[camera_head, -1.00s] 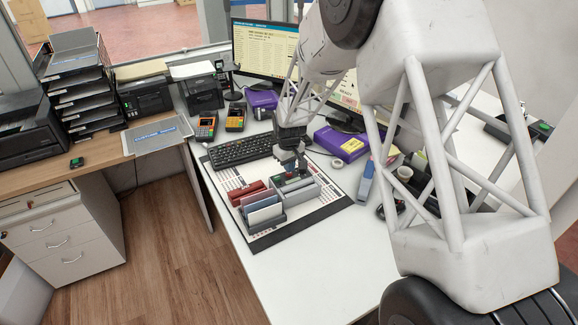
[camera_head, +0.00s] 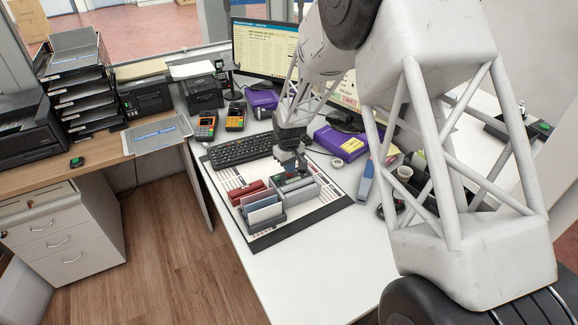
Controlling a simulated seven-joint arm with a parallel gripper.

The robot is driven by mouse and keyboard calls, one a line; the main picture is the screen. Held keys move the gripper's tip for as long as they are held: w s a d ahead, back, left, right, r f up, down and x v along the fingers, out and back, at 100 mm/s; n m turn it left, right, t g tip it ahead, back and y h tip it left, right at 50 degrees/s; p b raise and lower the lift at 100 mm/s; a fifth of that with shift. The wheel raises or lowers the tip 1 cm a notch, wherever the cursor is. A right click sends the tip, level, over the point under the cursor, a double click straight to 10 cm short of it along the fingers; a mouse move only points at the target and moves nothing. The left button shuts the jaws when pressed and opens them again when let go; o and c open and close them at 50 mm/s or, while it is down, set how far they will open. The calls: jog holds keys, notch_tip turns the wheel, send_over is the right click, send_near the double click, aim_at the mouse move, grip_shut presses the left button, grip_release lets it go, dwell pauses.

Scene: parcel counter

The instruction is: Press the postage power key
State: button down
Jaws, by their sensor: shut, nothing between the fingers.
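My gripper (camera_head: 302,165) is shut and empty, pointing down over the back of the grey desk organiser (camera_head: 268,218) on the counter mat. From this view I cannot tell whether its fingertips touch anything. I cannot pick out a postage power key for certain. A small dark device with a green face (camera_head: 77,162) lies on the wooden counter at left, far from my gripper. Another dark device with a green patch (camera_head: 541,127) sits at the far right, partly behind my arm. Any key directly under my fingertips is hidden or too small to make out.
A black keyboard (camera_head: 238,149) lies behind and left of my gripper. Two card terminals (camera_head: 206,127) stand behind it. A purple box (camera_head: 342,145) and a tape roll (camera_head: 337,163) lie to the right. The white counter front (camera_head: 300,265) is clear.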

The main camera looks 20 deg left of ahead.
jog(key=shift+f, duration=0.5)
dwell(0.5)
jog(key=shift+r, duration=0.7)
notch_tip(320, 180, up, 7)
jog(key=shift+f, duration=0.2)
dwell(5.8)
